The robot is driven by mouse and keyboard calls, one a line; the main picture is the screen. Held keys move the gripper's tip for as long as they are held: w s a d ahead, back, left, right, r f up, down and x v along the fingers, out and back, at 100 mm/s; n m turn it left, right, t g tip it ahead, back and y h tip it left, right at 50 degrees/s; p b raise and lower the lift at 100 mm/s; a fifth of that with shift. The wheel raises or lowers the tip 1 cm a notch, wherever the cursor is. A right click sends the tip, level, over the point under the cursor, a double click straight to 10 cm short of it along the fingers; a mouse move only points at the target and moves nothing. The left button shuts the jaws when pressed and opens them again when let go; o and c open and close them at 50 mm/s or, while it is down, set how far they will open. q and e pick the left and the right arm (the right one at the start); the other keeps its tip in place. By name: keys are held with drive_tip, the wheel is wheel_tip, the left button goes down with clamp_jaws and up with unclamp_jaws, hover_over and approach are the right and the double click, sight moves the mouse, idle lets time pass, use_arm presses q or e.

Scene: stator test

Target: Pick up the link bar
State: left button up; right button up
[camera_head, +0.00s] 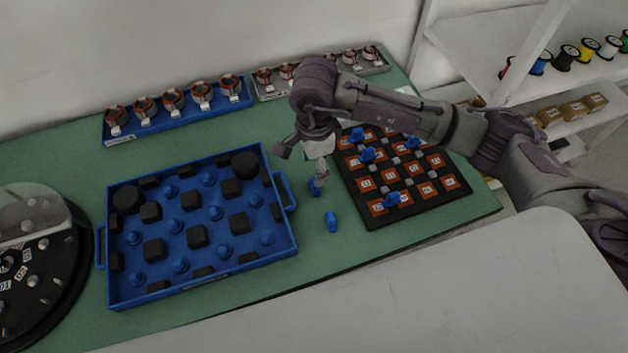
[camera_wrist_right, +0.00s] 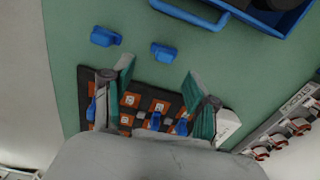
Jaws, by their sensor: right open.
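Two small blue pieces lie on the green mat between the blue tray and the dark board; they look like link bars. The nearer blue piece (camera_head: 331,222) lies clear of my gripper; the other blue piece (camera_head: 315,187) is partly hidden under the fingers. The right wrist view shows one blue piece (camera_wrist_right: 163,52) ahead of the gap between the fingertips and another blue piece (camera_wrist_right: 105,37) farther left. My right gripper (camera_head: 321,172) is open and empty, above the mat; its spread fingers also show in the wrist view (camera_wrist_right: 158,82). My left gripper is out of view.
The blue tray (camera_head: 202,275) with black blocks and blue pegs stands left. The dark board (camera_head: 437,220) with orange tiles and several blue pieces lies right. Racks of copper-wound rings stand behind, including a blue rack (camera_head: 180,125). A round black plate (camera_head: 55,285) is far left.

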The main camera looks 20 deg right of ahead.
sight(314, 185)
drive_tip(key=f, duration=0.2)
drive_tip(key=shift+w+f, duration=0.2)
drive_tip(key=shift+f, duration=0.2)
drive_tip(key=shift+f+p, duration=0.3)
drive_tip(key=shift+p, duration=0.15)
wheel_tip(314, 185, down, 4)
drive_tip(key=shift+w+r+p, duration=0.15)
drive_tip(key=shift+r+p, duration=0.05)
drive_tip(key=shift+p, duration=0.55)
drive_tip(key=shift+f, duration=0.45)
clamp_jaws()
